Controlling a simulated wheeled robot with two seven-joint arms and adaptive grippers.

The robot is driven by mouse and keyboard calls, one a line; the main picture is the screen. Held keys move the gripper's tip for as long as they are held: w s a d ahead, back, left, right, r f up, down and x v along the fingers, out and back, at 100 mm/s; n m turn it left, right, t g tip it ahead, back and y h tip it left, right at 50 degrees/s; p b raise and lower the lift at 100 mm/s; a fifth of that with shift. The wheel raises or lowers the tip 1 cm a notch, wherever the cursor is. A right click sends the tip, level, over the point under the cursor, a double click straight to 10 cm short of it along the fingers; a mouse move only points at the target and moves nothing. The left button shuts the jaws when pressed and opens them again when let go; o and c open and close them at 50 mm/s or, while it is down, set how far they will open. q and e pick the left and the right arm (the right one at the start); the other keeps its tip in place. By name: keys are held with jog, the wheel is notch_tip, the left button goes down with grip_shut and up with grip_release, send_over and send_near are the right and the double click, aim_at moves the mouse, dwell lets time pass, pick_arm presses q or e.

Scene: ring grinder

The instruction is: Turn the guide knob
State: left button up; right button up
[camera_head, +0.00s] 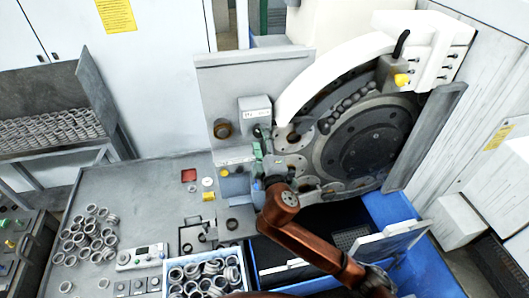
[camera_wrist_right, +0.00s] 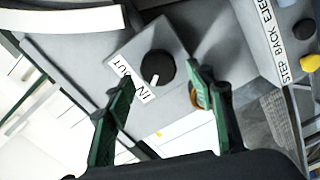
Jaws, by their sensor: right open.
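The guide knob (camera_wrist_right: 157,68) is round and black with a white pointer mark. It sits on a grey box face beside a white label (camera_wrist_right: 131,79) reading IN and OUT. My right gripper (camera_wrist_right: 161,74) has green fingers, which stand open with one on each side of the knob in the wrist view. I cannot tell whether they touch it. In the head view my right gripper (camera_head: 262,146) is at the front of the grey control box (camera_head: 255,107). The knob is mostly hidden there. My left gripper is not in view.
A brass-coloured round part (camera_head: 222,128) sticks out left of the box. The large grinder wheel (camera_head: 365,147) stands close on the right. A blue crate of rings (camera_head: 164,268) and loose rings (camera_head: 90,237) are on the grey bench (camera_head: 150,185), which has bare space.

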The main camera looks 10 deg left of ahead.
jog(key=v, duration=0.9)
jog(key=shift+s, duration=0.15)
